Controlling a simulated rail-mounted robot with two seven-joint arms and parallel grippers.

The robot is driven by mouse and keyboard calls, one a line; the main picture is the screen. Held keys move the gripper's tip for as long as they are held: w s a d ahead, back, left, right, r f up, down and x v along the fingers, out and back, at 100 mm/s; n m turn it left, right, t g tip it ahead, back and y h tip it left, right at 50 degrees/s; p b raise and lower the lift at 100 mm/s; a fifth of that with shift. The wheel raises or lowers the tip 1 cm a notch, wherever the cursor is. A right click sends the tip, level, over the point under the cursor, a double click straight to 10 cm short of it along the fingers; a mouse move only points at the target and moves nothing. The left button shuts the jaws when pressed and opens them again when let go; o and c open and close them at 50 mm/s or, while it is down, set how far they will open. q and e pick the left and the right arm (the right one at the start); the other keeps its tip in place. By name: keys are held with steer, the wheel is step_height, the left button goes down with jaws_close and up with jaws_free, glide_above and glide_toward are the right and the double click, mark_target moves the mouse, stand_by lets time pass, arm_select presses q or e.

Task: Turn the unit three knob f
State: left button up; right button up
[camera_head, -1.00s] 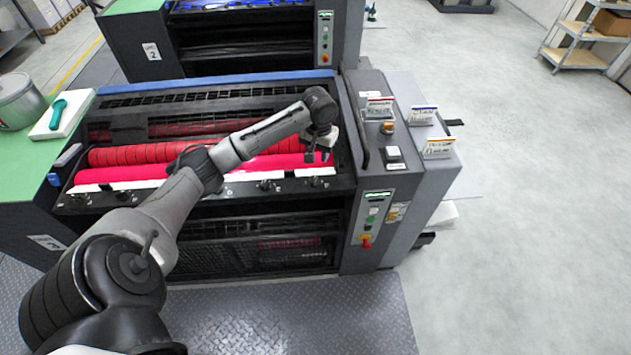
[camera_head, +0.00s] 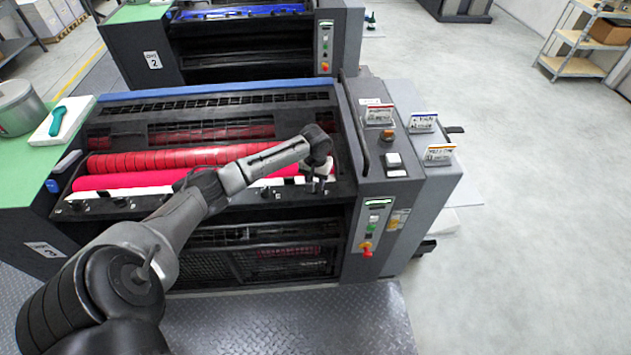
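The unit with red rollers (camera_head: 140,160) stands in front of me. A row of small dark knobs runs along its black front ledge, one knob (camera_head: 267,192) showing left of my gripper. I cannot read letters by the knobs. My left arm reaches in from the lower left. Its gripper (camera_head: 318,187) points down at the right end of the ledge, at the end of the knob row. It hides the knob there, and I cannot tell whether the fingers touch it or how far apart they are. My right gripper is out of view.
A control panel (camera_head: 374,225) with a red knob is at the right front. Small signs (camera_head: 439,154) stand on the right-hand top. A green-topped side table (camera_head: 20,175) is at left, with a can (camera_head: 18,105) on it. Unit 2 (camera_head: 250,45) stands behind. Floor at right is clear.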

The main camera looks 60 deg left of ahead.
arm_select(q)
steer(key=shift+f, duration=0.55)
jaws_close()
